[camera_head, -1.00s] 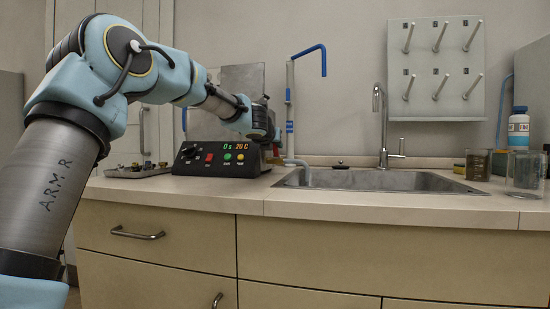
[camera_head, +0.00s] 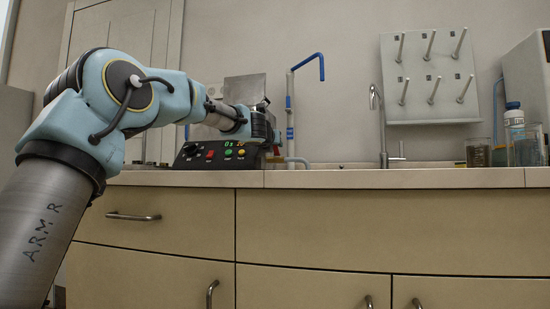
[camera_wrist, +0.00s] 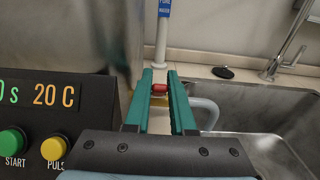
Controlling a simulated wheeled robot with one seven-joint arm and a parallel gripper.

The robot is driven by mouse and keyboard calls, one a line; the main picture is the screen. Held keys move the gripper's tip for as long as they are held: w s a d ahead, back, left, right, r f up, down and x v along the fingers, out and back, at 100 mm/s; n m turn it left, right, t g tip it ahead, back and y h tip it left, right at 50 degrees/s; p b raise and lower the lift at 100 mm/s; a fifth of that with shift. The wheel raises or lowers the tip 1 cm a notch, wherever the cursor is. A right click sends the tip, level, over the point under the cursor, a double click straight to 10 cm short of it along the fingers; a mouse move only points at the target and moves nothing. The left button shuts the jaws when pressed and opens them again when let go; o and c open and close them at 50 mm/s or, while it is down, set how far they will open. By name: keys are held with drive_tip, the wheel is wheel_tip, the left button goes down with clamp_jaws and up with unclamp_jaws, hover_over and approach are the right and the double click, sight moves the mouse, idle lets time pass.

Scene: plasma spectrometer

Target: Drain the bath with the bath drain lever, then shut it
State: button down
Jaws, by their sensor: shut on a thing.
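The bath (camera_head: 217,152) stands on the counter, with a black front panel reading 0 s and 20 C. Its panel (camera_wrist: 40,125) and metal wall also show at the left of the wrist view. My gripper (camera_wrist: 159,80) has teal fingers pointing away, just right of the bath. They are shut on a small red piece (camera_wrist: 159,88), which looks like the handle of the bath drain lever. The rest of the lever is hidden. A pale hose (camera_wrist: 208,108) curves down beside the right finger towards the sink. In the head view my wrist hides the fingertips.
The sink (camera_wrist: 255,120) lies right of my gripper, with a tap (camera_head: 380,125) behind it. A blue-topped pipe (camera_head: 291,105) marked water rises close behind the fingers. Drawers (camera_head: 165,225) are below.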

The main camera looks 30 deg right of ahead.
drive_tip(key=shift+s+a+f+t+h+b, duration=0.15)
drive_tip(key=shift+f+t+h+b, duration=0.4)
drive_tip(key=shift+b, duration=3.3)
drive_tip(key=shift+r, duration=0.15)
drive_tip(key=c, duration=1)
unclamp_jaws()
drive_tip(key=shift+c, duration=0.2)
drive_tip(key=shift+s+a, duration=0.1)
